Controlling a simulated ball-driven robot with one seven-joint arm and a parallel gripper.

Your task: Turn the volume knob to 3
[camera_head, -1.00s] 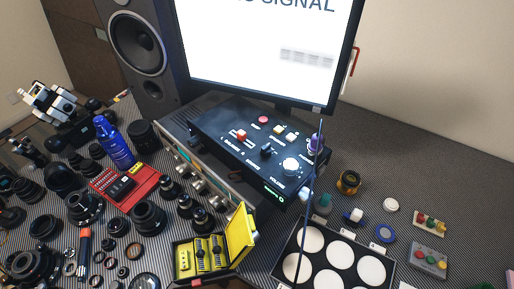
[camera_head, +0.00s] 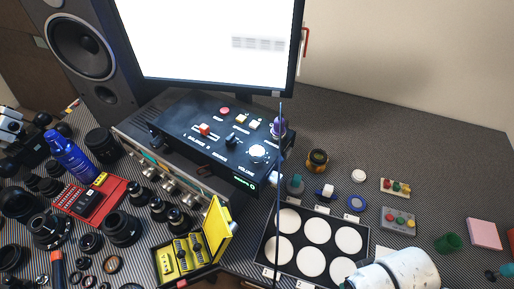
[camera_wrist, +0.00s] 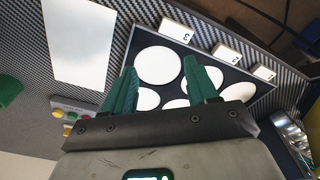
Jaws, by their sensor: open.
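The volume knob (camera_head: 257,152) is a pale, lit knob at the right front of the black control box (camera_head: 190,140) in the head view. A small green display (camera_head: 243,182) glows below it; its digit is too small to read surely. My gripper (camera_wrist: 163,75) shows in the wrist view with two green fingers spread apart and nothing between them. It hangs over the black tray with white discs, away from the box. The knob is not recognisable in the wrist view.
The black tray (camera_head: 262,240) lies right of the box, with number cards along one edge. A thin dark pole (camera_head: 279,200) stands in front of the box's right end. A yellow case (camera_head: 217,230) stands open below the box. Lens parts crowd the left; a monitor (camera_head: 210,40) stands behind.

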